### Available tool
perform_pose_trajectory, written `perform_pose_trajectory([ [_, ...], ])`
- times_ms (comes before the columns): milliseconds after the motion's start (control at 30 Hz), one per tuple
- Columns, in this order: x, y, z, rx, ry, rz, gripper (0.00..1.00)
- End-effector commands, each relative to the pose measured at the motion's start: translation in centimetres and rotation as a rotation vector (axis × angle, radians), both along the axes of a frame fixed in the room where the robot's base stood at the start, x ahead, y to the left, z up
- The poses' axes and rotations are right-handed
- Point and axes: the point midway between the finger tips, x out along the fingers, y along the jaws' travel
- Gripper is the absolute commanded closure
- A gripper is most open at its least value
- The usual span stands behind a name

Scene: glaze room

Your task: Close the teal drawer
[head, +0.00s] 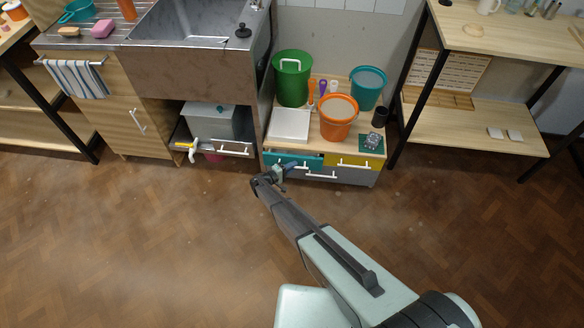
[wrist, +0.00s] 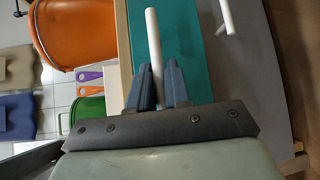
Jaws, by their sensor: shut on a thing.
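The teal drawer (head: 307,160) is at the upper left of the low wooden cabinet, beside the yellow drawer. Its teal front (wrist: 195,60) fills the middle of the wrist view. A white bar handle (wrist: 153,40) stands out from that front. My gripper (head: 276,177) is at the left part of the teal front in the head view. In the wrist view my gripper (wrist: 160,88) has one finger on each side of the handle and is shut on it. The gripper hides part of the drawer front, and I cannot tell how far the drawer stands out.
A yellow drawer (head: 346,161) and a grey drawer (head: 355,178) share the cabinet. On top stand a green bucket (head: 291,85), an orange bucket (head: 338,122), a teal bucket (head: 368,92) and a white slab (head: 289,125). A sink unit is left. The floor in front is clear.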

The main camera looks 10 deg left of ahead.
Motion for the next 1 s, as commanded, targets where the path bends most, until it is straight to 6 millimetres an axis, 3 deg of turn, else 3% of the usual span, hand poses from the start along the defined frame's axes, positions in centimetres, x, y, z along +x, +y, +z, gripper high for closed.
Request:
perform_pose_trajectory([
  [433,0.1,0.0,0.0,0.0,0.0,0.0,1.0],
  [733,4.4,0.1,-0.1,0.0,-0.003,-0.002,1.0],
  [1000,4.8,0.1,0.0,0.0,-0.002,0.002,1.0],
])
